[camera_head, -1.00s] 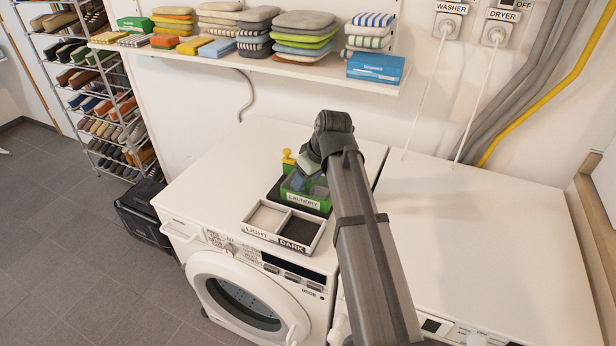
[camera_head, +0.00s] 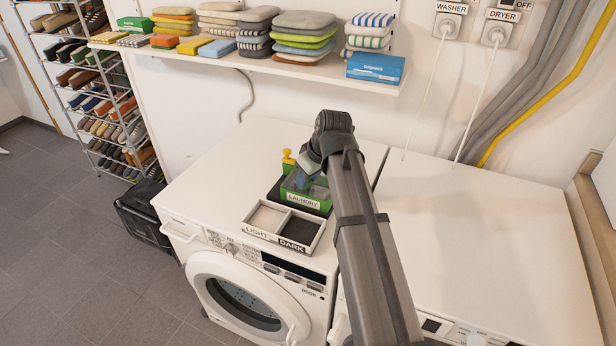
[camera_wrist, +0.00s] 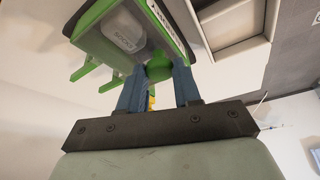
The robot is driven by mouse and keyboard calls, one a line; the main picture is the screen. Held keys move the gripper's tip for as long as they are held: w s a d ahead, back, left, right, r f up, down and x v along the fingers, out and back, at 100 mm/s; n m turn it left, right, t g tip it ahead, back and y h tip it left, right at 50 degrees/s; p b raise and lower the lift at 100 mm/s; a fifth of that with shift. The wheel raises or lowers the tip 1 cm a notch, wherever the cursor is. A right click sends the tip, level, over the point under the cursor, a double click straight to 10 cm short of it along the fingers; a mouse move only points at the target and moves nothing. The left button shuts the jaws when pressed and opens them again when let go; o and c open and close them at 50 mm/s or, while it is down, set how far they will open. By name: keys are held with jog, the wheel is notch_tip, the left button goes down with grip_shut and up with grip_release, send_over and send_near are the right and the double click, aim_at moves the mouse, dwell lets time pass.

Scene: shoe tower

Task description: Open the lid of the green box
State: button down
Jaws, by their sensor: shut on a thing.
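The green box (camera_head: 304,201) with a LAUNDRY label stands on top of the washer, partly hidden behind my gripper and arm. In the wrist view the green box (camera_wrist: 96,47) is at the top, and a white labelled item (camera_wrist: 122,31) shows within its green frame. My gripper (camera_wrist: 159,72) has its blue fingers closed on a green rounded knob (camera_wrist: 159,68) at the box. I cannot clearly tell how far the lid is raised. In the head view my gripper (camera_head: 305,180) is over the box.
A divided tray (camera_head: 258,234) marked LIGHT and DARK sits directly in front of the box. A small yellow object (camera_head: 288,158) stands behind it. The dryer top (camera_head: 470,230) at right is clear. A shelf (camera_head: 330,70) with folded cloths hangs behind.

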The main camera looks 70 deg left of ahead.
jog(key=w+a, duration=0.7)
jog(key=shift+w+a, duration=0.2)
jog(key=shift+a, duration=0.1)
jog(key=c, duration=0.8)
grip_release()
jog(key=shift+d+r, duration=0.1)
jog(key=v, duration=1.3)
jog(key=shift+d+r, duration=0.1)
jog(key=shift+r, duration=0.2)
